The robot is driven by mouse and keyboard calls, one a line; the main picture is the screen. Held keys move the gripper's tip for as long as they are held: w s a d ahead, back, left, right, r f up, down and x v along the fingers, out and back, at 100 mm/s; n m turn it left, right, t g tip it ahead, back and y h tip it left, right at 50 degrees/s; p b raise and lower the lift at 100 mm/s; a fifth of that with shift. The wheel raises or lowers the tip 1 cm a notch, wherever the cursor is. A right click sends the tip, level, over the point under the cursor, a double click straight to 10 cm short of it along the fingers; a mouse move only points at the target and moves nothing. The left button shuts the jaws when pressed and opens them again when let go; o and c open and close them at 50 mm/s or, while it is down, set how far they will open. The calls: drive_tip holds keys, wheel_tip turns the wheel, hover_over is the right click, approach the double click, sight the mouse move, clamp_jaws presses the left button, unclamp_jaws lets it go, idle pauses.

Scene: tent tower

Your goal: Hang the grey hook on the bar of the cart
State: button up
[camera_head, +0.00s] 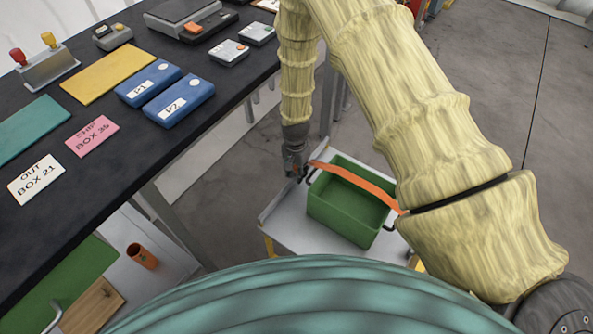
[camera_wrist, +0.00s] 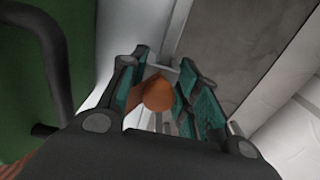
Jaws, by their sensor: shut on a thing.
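My gripper (camera_head: 294,166) hangs at the left edge of the white cart (camera_head: 287,226), beside a green bin. In the wrist view my gripper (camera_wrist: 153,88) is shut on a rounded orange piece (camera_wrist: 159,94), which looks like the end of the orange strap (camera_head: 355,182). The strap runs from my gripper across the top of the bin to the right. A grey curved piece (camera_head: 48,318) shows at the lower left; I cannot tell if it is the grey hook.
The green bin (camera_head: 325,205) stands on the cart, with dark handles. A black table (camera_head: 110,168) at left holds cards, blue boxes and devices. Below it, a shelf holds a brown cup (camera_head: 142,256) and a wooden board (camera_head: 92,306). Floor is clear at right.

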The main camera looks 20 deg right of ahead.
drive_tip(key=shift+f, duration=0.1)
drive_tip(key=o, duration=1.2)
drive_tip(key=shift+c, duration=0.2)
wheel_tip(320, 180, up, 12)
idle(0.4)
